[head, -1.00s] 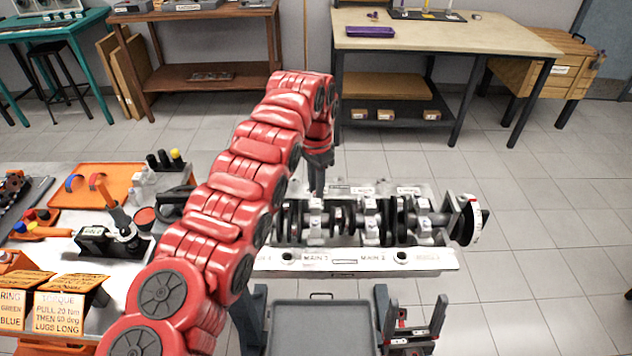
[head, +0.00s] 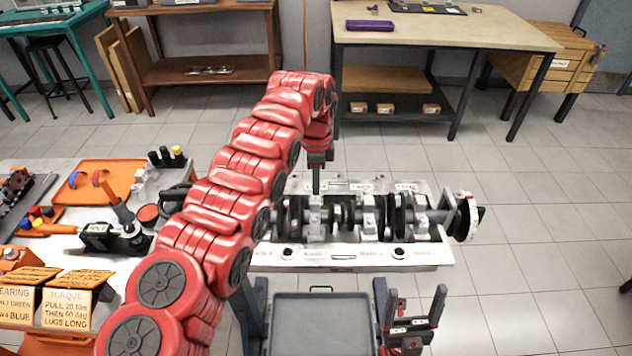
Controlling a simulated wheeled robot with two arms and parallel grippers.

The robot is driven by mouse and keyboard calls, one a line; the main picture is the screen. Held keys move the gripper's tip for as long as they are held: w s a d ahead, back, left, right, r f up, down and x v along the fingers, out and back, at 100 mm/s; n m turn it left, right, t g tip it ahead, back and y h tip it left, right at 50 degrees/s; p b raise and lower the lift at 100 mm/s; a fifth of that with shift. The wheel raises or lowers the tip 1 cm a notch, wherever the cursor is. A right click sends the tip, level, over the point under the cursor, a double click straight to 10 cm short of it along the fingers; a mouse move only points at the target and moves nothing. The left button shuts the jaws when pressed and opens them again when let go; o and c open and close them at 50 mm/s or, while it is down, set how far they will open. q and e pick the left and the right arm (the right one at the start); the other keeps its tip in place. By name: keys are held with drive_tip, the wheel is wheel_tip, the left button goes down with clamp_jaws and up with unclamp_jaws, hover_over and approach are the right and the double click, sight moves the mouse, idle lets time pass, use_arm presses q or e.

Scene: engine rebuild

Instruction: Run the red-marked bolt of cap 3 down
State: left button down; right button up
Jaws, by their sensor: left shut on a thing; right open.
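The crankshaft (head: 343,222) lies in the pale engine block (head: 350,262), with several bearing caps across it. Cap 3 (head: 315,218) stands above the front plate whose faint label appears to read MAIN 3. My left gripper (head: 317,178) points down at the back side of cap 3. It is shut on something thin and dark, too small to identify. The red-marked bolt cannot be made out; the contact at the cap is unclear.
A grey tray (head: 320,298) sits below the block's front. A side table at left holds an orange tray (head: 128,175), tools and a torque sign (head: 68,308). A round white-faced disc (head: 468,217) is at the crankshaft's right end.

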use_arm(q)
drive_tip(key=shift+w+r, duration=0.2)
drive_tip(key=shift+r, duration=0.05)
drive_tip(key=c, duration=1.2)
unclamp_jaws()
drive_tip(key=shift+o, duration=0.7)
drive_tip(key=shift+s+f, duration=0.1)
drive_tip(key=shift+r, duration=0.3)
wheel_tip(320, 180, up, 3)
drive_tip(key=shift+d+r, duration=0.1)
wheel_tip(320, 180, up, 4)
drive_tip(key=shift+f+p, duration=0.1)
drive_tip(key=shift+p, duration=1.15)
wheel_tip(320, 180, up, 10)
drive_tip(key=p, duration=1)
drive_tip(key=shift+a, duration=0.2)
drive_tip(key=shift+f, duration=0.1)
